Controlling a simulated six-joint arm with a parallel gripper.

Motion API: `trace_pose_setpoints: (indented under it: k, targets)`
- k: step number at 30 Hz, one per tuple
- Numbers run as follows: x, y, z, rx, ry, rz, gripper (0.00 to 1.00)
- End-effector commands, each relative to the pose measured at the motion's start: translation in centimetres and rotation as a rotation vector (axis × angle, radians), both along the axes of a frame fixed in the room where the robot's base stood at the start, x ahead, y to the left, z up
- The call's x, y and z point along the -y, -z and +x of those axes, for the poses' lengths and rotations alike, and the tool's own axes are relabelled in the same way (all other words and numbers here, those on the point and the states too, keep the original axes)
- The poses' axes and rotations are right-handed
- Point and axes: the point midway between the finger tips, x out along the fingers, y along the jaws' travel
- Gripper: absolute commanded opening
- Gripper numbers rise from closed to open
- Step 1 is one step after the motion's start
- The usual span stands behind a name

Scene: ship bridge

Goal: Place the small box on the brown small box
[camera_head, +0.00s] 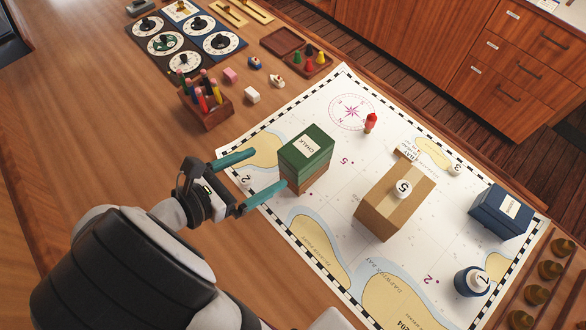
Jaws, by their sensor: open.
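A small green box (306,148) labelled "CHALK" rests on top of a small brown box (314,180) on the chart. The two look roughly lined up, and the green one hides most of the brown one's top. My gripper (270,168) is open, with its two teal fingers pointing at the left side of this stack. Nothing is held between the fingers. The lower fingertip is close to the brown box, and I cannot tell if it touches.
A larger tan box (392,210) with a white numbered piece (402,188) on top stands to the right. A red pawn (371,123), a dark blue box (500,212) and a blue round piece (472,281) stand on the chart (345,225). A pencil holder (207,110) stands behind my gripper.

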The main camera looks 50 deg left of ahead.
Motion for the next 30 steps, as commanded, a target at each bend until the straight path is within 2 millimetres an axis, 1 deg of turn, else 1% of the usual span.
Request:
trace_pose_setpoints:
  k: [2, 4, 5, 7, 8, 9, 10, 11, 12, 14, 15, 16, 17, 18, 20, 21, 24, 25, 27, 30]
  targets:
    - [0.1, -0.1, 0.1, -0.002, 0.007, 0.003, 1.00]
    - [1.2, -0.5, 1.5, -0.019, 0.077, 0.032, 1.00]
    - [2.3, -0.9, 2.6, -0.035, 0.140, 0.058, 1.00]
    - [6.5, -2.1, 6.1, -0.086, 0.372, 0.159, 1.00]
    - [9.0, -2.7, 7.7, -0.110, 0.507, 0.221, 1.00]
    - [13.0, -3.5, 9.4, -0.139, 0.715, 0.321, 1.00]
    - [16.1, -4.0, 10.2, -0.157, 0.882, 0.404, 1.00]
    - [19.1, -4.4, 10.6, -0.168, 1.048, 0.490, 1.00]
    - [23.0, -4.9, 10.4, -0.171, 1.278, 0.612, 1.00]
    - [28.0, -5.5, 9.0, -0.156, 1.635, 0.815, 1.00]
    - [30.6, -5.7, 7.6, -0.127, 1.877, 0.963, 1.00]
    - [32.1, -5.9, 6.3, -0.097, 2.054, 1.077, 1.00]
    - [33.1, -6.0, 5.1, -0.062, 2.222, 1.191, 1.00]
    - [33.8, -6.1, 3.7, -0.007, 2.427, 1.341, 1.00]
    - [34.2, -6.3, 2.2, 0.081, 2.678, 1.543, 1.00]
    - [34.1, -6.4, 1.6, -0.124, -2.599, -1.534, 1.00]
    - [33.8, -6.6, 1.0, -0.179, -2.333, -1.437, 1.00]
    - [33.7, -6.7, 1.0, -0.187, -2.291, -1.422, 1.00]
    - [33.6, -6.7, 1.0, -0.194, -2.243, -1.403, 1.00]
    - [33.5, -6.7, 1.0, -0.193, -2.241, -1.400, 1.00]
